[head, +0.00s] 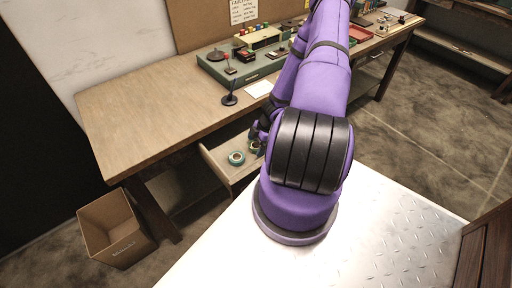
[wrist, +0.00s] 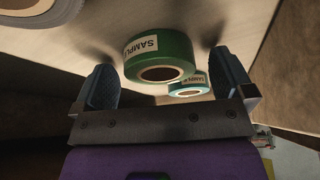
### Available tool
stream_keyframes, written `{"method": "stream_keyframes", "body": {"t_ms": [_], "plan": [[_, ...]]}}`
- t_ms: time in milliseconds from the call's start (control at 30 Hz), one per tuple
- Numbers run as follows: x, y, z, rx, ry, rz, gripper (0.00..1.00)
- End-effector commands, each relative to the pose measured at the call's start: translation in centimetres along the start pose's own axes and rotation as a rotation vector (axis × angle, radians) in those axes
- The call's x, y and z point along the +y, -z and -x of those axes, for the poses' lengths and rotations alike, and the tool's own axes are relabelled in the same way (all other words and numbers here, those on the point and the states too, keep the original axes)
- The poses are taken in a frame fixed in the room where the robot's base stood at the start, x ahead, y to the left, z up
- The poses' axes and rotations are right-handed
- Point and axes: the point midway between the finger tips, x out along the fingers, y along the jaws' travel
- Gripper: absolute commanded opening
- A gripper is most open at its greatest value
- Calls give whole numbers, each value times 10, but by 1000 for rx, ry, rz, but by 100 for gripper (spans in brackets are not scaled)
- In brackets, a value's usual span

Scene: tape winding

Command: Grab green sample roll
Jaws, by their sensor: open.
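The green sample roll (wrist: 172,56) lies in the open drawer, with a white label reading "SAMPL" on its side. In the wrist view it stands between the two blue fingers of my gripper (wrist: 163,82), with a gap to each finger. My gripper is open.
The open drawer (head: 212,157) hangs under the wooden workbench (head: 140,110). Part of a grey roll (wrist: 30,10) shows at the wrist view's top left. A green machine (head: 240,65) and a black stand (head: 230,98) are on the bench. A cardboard box (head: 117,228) stands on the floor.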

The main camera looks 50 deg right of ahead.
Motion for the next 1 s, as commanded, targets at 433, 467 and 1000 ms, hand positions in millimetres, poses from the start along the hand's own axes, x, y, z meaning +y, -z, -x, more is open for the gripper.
{"method": "stream_keyframes", "body": {"t_ms": [433,467,1000], "plan": [[0,0,0,0,0,0,46],[0,0,0,0,0,0,46],[1,15,38,-3,-1,3,46]]}}
